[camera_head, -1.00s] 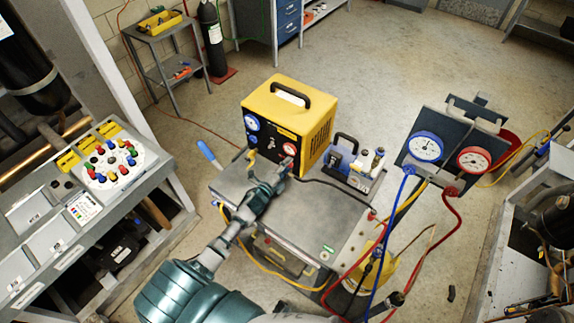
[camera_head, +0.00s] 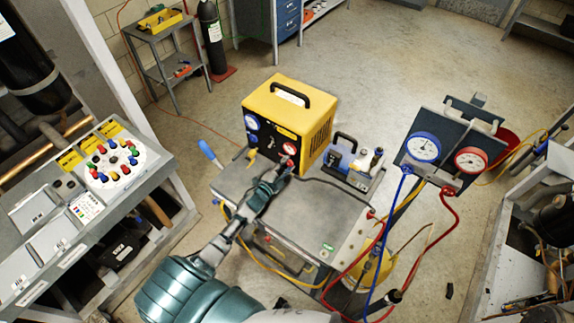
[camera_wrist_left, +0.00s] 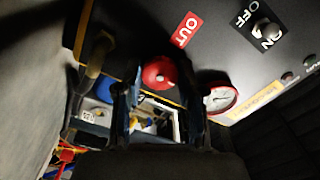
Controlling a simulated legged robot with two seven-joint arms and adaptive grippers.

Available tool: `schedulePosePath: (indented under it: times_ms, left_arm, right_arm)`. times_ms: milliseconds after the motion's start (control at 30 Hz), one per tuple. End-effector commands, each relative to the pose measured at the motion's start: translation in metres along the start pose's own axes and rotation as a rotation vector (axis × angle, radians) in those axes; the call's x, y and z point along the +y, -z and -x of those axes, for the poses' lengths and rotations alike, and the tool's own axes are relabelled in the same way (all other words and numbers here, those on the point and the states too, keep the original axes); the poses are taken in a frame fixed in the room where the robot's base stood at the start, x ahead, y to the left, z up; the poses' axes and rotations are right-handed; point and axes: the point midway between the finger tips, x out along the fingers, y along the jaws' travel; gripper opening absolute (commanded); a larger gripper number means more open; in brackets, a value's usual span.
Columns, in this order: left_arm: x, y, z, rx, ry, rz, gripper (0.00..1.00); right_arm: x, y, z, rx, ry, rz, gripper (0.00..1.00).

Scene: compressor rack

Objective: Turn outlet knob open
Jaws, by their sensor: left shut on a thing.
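The yellow machine (camera_head: 318,128) stands on a grey cart, its black front panel facing my left gripper (camera_head: 286,166). In the left wrist view the red outlet knob (camera_wrist_left: 158,73) sits on that panel near a red "OUT" label (camera_wrist_left: 185,30). My left gripper's two fingers lie on either side of the red knob and are shut on it. A red-rimmed gauge (camera_wrist_left: 220,98) is right beside the fingers in the wrist view. My right gripper is in neither view.
The grey cart top (camera_head: 318,205) is mostly clear. A blue-and-red gauge manifold (camera_head: 447,150) with hoses stands to the right. A bench with a white dial of coloured caps (camera_head: 115,165) is at left. A blue knob (camera_wrist_left: 99,79) shows left of the fingers.

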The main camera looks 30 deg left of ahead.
Motion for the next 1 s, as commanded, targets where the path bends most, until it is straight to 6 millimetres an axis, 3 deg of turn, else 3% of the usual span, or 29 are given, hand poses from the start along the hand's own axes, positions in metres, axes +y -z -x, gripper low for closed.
schedulePosePath:
  times_ms: [267,300,400,767,1000]
  left_arm:
    - [0.007,-0.004,0.003,-0.010,-0.013,0.000,0.03]
    - [0.007,-0.004,0.003,-0.010,-0.014,0.000,0.43]
    - [0.007,-0.003,0.003,-0.009,-0.012,0.000,0.64]
    - [0.003,-0.002,0.006,-0.004,-0.005,-0.001,0.64]
    - [0.004,-0.002,0.051,-0.005,-0.008,0.000,0.64]
  right_arm:
    - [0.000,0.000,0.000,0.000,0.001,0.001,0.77]
    - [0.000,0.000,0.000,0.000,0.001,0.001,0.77]
    - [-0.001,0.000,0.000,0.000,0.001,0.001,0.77]
    - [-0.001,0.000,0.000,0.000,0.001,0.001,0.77]
    - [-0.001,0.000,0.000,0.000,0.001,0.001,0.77]
